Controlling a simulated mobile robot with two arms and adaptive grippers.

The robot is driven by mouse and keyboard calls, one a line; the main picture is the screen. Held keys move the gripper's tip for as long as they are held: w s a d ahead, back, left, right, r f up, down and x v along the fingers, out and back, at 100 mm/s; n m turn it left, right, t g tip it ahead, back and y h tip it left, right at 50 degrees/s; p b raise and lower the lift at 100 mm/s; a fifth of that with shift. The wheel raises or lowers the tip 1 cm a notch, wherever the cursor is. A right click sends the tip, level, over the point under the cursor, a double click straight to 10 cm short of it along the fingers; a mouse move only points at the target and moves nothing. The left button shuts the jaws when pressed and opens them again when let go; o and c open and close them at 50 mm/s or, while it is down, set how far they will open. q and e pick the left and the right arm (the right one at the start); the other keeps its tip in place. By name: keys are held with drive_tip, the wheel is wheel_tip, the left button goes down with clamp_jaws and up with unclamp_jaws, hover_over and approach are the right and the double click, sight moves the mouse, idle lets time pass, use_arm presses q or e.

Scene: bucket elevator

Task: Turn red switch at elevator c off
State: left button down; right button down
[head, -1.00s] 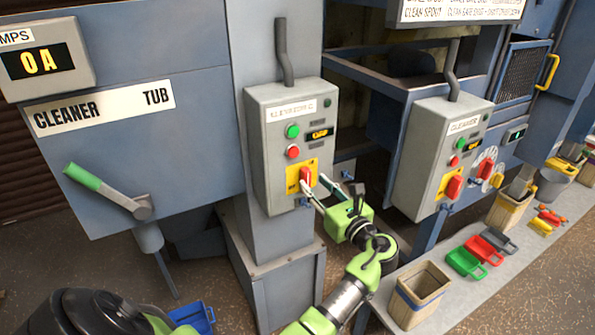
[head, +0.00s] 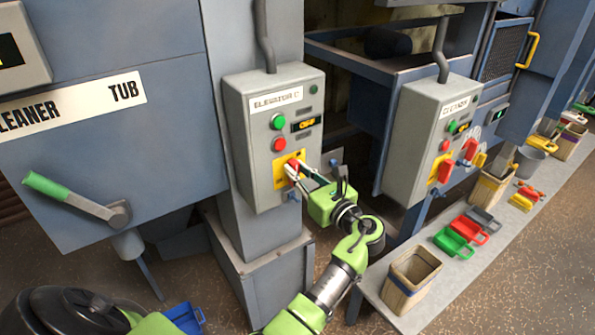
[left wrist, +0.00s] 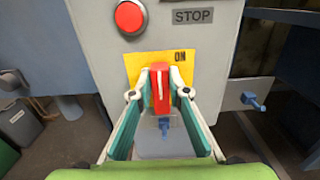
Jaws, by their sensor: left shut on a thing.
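The grey control box (head: 247,150) labelled as an elevator, apparently C, has a yellow plate (head: 279,172) with a red switch (head: 292,166). My left gripper (head: 294,172) reaches the switch from the lower right, and its fingers partly cover it in the head view. In the left wrist view the red switch (left wrist: 160,92) stands upright between the two pale fingertips, which are shut on its sides. The word ON shows at the plate's upper right. My right gripper is not in view.
Above the switch are a red button (head: 279,144), a green button (head: 278,122) and a small lit display (head: 306,124). A second control box (head: 420,135) stands to the right. A bench (head: 428,272) with bins and scoops is at the lower right. A green-handled lever (head: 75,200) is at left.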

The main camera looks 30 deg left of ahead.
use_arm(q)
drive_tip(key=shift+n, duration=0.3)
drive_tip(key=n+b, duration=0.3)
drive_tip(key=n, duration=0.1)
drive_tip(key=s+f+n+b, duration=0.1)
drive_tip(key=n+b, duration=0.3)
drive_tip(key=n, duration=0.1)
drive_tip(key=n+b, duration=0.4)
drive_tip(key=n, duration=0.1)
drive_tip(key=shift+s+a+f, duration=0.35)
drive_tip(key=shift+a, duration=0.05)
drive_tip(key=n+b, duration=0.2)
drive_tip(key=shift+n+b, duration=0.6)
drive_tip(key=shift+n, duration=0.1)
